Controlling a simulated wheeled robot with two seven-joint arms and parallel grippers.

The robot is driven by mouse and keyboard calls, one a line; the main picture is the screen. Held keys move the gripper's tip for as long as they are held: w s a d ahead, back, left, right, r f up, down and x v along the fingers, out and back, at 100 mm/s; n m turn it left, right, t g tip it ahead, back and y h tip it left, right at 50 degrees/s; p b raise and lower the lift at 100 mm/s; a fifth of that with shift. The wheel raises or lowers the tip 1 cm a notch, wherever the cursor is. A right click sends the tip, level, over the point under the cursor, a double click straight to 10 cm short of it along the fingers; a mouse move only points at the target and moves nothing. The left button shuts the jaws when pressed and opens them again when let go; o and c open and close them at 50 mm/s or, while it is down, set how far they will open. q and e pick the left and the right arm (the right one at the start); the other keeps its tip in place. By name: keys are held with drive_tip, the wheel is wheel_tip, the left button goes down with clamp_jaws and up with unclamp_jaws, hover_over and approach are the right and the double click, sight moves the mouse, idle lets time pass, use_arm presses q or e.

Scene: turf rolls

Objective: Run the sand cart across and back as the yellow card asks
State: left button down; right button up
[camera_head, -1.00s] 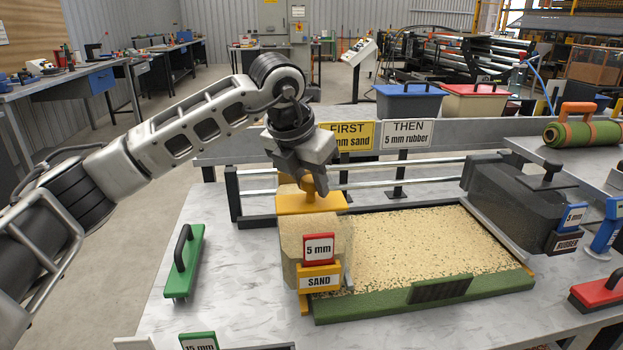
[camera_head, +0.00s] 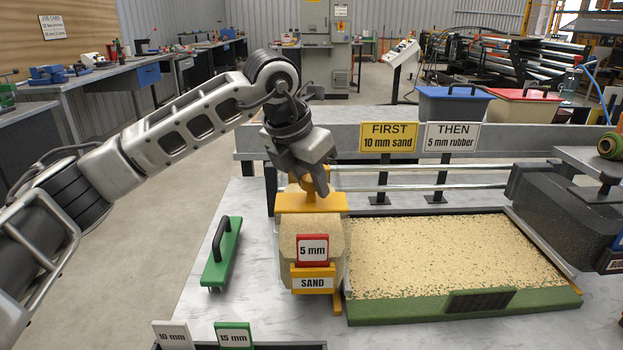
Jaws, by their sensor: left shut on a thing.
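The yellow card (camera_head: 389,138) reads "FIRST 10 mm sand". The sand cart (camera_head: 311,240) is a clear hopper of pale sand with a yellow top, a SAND label and a red-edged 5 mm tag (camera_head: 313,249). It stands at the left end of the turf bed (camera_head: 470,305), just off the sandy surface. My left gripper (camera_head: 310,185) is shut on the cart's yellow knob, which its fingers partly hide. Pale sand with green specks covers the bed; its front edge is green. My right gripper is not in view.
A white card (camera_head: 451,136) reads "THEN 5 mm rubber". The dark rubber cart (camera_head: 560,215) stands at the bed's right end. Tags for 10 mm (camera_head: 173,335) and 15 mm (camera_head: 234,335) stand at the front.

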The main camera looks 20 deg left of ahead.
use_arm(q)
drive_tip(key=shift+a+r, duration=0.1)
drive_tip(key=shift+a, duration=0.1)
drive_tip(key=c, duration=1.1)
unclamp_jaws()
drive_tip(key=shift+a, duration=0.15)
drive_tip(key=shift+o, duration=0.2)
drive_tip(key=v, duration=1.6)
